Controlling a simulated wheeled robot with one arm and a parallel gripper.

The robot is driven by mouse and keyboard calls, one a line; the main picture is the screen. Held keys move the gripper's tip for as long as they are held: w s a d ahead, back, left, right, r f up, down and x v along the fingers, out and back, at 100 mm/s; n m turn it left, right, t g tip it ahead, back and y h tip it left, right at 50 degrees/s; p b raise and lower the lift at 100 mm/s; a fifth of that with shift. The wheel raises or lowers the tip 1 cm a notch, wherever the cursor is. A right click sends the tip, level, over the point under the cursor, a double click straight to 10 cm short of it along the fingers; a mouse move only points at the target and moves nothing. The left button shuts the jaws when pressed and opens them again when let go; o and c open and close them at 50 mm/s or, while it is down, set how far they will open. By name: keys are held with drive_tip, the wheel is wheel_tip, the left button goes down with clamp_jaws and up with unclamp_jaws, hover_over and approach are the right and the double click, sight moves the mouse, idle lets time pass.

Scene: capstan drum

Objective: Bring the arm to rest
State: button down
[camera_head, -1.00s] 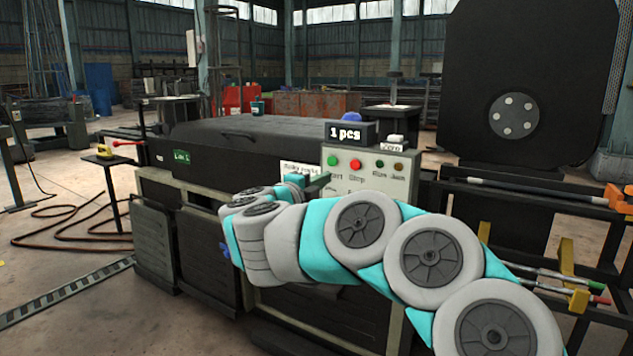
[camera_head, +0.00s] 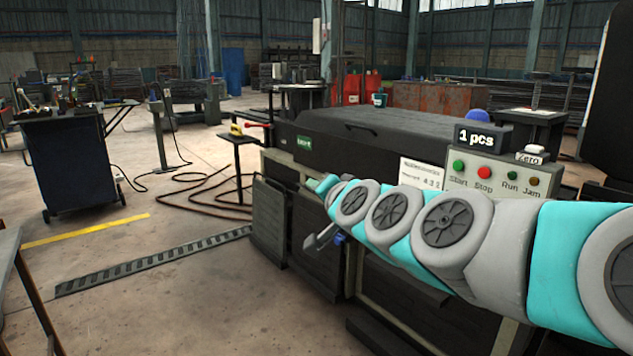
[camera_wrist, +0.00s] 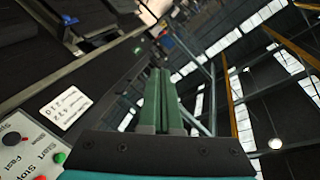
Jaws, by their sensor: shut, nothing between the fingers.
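My gripper (camera_wrist: 160,75) shows in the wrist view as two long green fingers lying side by side, closed together with nothing between them. In the head view my arm stretches from the right edge toward the middle, in front of the black machine (camera_head: 385,140). The gripper end (camera_head: 318,185) is small and partly hidden there, near the machine's front left corner. It looks free of the machine, but the exact gap cannot be told.
The control panel (camera_head: 510,178) with green and red buttons and a "1 pcs" display (camera_head: 482,138) stands behind my arm. A small stand (camera_head: 240,140) holds a yellow and red tool. A dark cart (camera_head: 75,165) is at left. The floor between is open, with a grating (camera_head: 150,262).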

drive_tip(key=s+d+f+n+g+h+p, duration=0.25)
drive_tip(key=s+f+n+g, duration=0.55)
drive_tip(key=s+f, duration=1.1)
drive_tip(key=s+d+f+g+h, duration=0.1)
drive_tip(key=s+d+f+g, duration=0.1)
drive_tip(key=s, duration=0.5)
drive_tip(key=s+d+f+m+g+h, duration=0.1)
drive_tip(key=s+d+f+g, duration=0.1)
drive_tip(key=s+d+g, duration=0.2)
drive_tip(key=s+d+f+m+g+h, duration=0.1)
drive_tip(key=s+d+f+g, duration=0.1)
drive_tip(key=s+d, duration=0.4)
drive_tip(key=s, duration=0.3)
drive_tip(key=shift+s+d+g, duration=0.25)
drive_tip(key=shift+s+g, duration=0.1)
drive_tip(key=shift+g, duration=0.05)
